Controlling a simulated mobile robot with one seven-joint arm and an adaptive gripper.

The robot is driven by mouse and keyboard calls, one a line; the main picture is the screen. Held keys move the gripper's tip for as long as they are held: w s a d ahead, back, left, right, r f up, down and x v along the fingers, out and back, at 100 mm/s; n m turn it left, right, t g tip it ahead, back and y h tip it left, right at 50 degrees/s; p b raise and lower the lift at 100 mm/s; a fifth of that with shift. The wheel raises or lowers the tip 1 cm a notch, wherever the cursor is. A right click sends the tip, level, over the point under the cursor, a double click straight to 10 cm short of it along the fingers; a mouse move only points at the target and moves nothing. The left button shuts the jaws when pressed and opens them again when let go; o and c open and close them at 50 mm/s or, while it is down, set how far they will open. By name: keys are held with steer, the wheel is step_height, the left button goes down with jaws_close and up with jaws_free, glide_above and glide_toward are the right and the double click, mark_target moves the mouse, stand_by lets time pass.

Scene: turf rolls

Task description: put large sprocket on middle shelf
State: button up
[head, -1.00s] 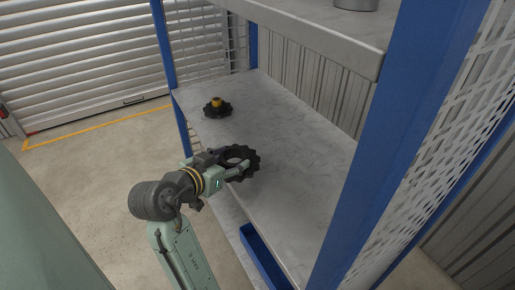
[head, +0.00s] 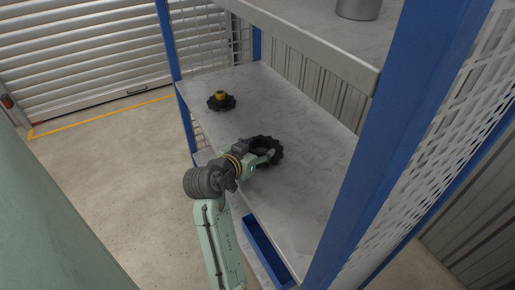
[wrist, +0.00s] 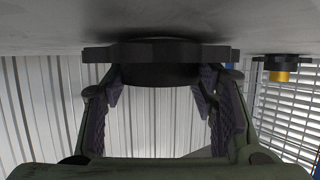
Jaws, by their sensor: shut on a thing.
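The large sprocket (head: 268,139) is a black toothed ring over the middle shelf (head: 310,160), near its front edge. My gripper (head: 260,154) is shut on it, reaching in from the front left. In the wrist view, the sprocket (wrist: 155,51) lies flat between my two fingers, close along the shelf surface (wrist: 250,25), which fills the top of that picture. I cannot tell for sure whether it touches the shelf. Part of its ring is hidden behind my fingers in the head view.
A smaller black sprocket with a yellow hub (head: 221,98) stands farther left on the same shelf; it also shows in the wrist view (wrist: 281,75). Blue uprights (head: 390,130) and an upper shelf (head: 310,35) frame the space. A blue bin (head: 262,250) sits below. The shelf's right part is clear.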

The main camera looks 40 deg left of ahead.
steer(key=shift+f, duration=0.15)
steer(key=o, duration=1.6)
steer(key=shift+r, duration=0.2)
steer(key=b+v, duration=0.1)
steer(key=v, duration=1.1)
steer(key=shift+b, duration=0.4)
steer(key=shift+a, duration=0.1)
